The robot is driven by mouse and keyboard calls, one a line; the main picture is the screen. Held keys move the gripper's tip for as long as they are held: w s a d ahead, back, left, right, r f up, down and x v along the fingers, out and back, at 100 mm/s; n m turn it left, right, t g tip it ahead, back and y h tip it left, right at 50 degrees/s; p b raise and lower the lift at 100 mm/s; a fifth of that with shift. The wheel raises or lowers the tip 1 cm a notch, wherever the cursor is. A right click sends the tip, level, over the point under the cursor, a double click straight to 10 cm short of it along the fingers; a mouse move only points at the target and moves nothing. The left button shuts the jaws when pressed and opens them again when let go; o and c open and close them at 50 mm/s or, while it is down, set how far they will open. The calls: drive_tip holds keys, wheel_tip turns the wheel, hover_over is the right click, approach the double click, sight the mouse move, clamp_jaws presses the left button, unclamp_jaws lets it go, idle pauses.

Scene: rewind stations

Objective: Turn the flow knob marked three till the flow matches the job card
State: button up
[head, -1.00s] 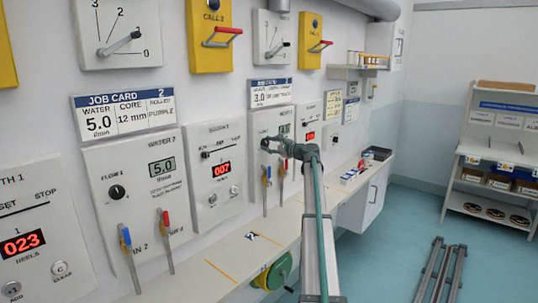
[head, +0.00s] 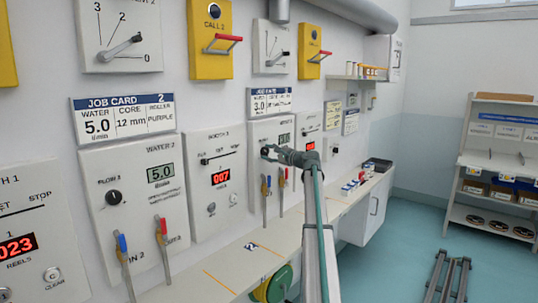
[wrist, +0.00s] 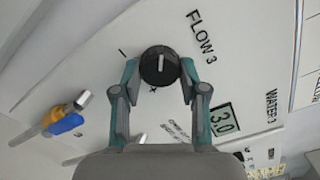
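The flow knob marked three (wrist: 160,66) is a round black knob with a white pointer line, below the printed "FLOW 3" in the wrist view. My gripper (wrist: 160,72) has one finger on each side of it, partly closed to about its width, and looks shut on it. The water display (wrist: 224,119) beside it reads 3.0. In the head view my gripper (head: 270,152) is at the Water 3 panel (head: 258,133) and covers its knob. The job card (head: 272,101) above that panel reads 3.0.
Red and blue valve levers (head: 282,178) hang below the knob; a blue one (wrist: 65,124) is left in the wrist view. A narrow bench ledge (head: 225,268) runs under the panels. Station 2's panel (head: 135,200) is nearer. A shelf unit (head: 500,150) stands right over open floor.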

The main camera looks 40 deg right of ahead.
drive_tip(key=o, duration=0.4)
drive_tip(key=shift+s, duration=0.1)
drive_tip(key=v, duration=1.2)
